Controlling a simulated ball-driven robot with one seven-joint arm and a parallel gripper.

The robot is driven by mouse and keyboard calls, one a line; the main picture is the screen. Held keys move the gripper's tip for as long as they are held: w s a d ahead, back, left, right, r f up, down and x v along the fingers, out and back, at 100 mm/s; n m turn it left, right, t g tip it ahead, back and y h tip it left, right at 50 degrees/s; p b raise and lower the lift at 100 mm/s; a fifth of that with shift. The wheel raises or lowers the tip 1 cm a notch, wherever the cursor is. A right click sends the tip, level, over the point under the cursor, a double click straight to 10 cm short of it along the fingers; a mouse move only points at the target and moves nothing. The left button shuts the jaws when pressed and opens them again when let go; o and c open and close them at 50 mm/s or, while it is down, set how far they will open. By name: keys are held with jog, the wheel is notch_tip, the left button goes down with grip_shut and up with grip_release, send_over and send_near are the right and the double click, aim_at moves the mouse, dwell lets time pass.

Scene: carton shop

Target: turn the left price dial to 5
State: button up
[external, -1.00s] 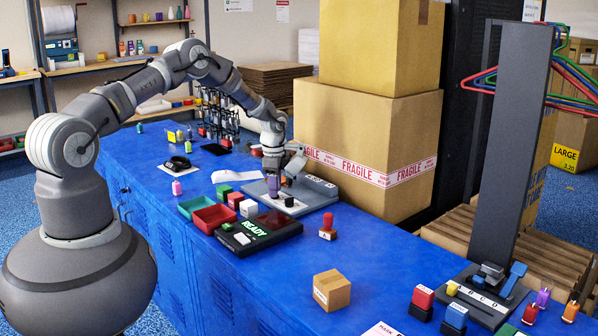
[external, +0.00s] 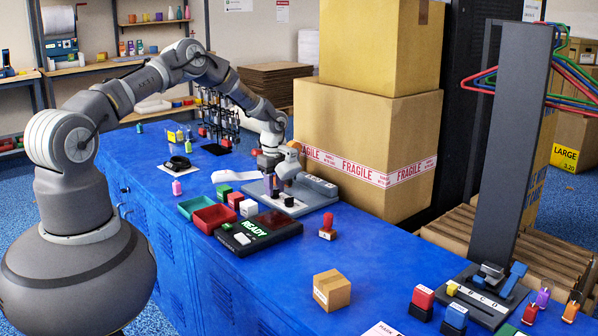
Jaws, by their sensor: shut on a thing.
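A grey price panel (external: 308,206) lies on the blue bench in front of the big cartons, with a raised strip (external: 318,184) along its back. A small black knob (external: 288,201) stands on it, to the right of my fingers. My gripper (external: 275,190) points down over the panel's left part, its fingers low at the surface. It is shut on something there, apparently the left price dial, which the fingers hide. The dial's pointer and the numbers are too small or covered to read.
Red and green trays (external: 213,217), several small coloured blocks (external: 249,208) and a black box marked READY (external: 258,232) crowd the space in front of the panel. A red stamp (external: 327,227) stands to the right. Large cartons (external: 365,130) rise close behind.

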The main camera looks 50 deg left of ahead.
aim_at(275, 190)
dwell(0.5)
jog(key=o, duration=1)
jog(key=shift+o, duration=0.2)
notch_tip(275, 190, up, 8)
jog(key=p, duration=0.2)
jog(key=shift+f+p, duration=0.15)
jog(key=shift+p, duration=0.15)
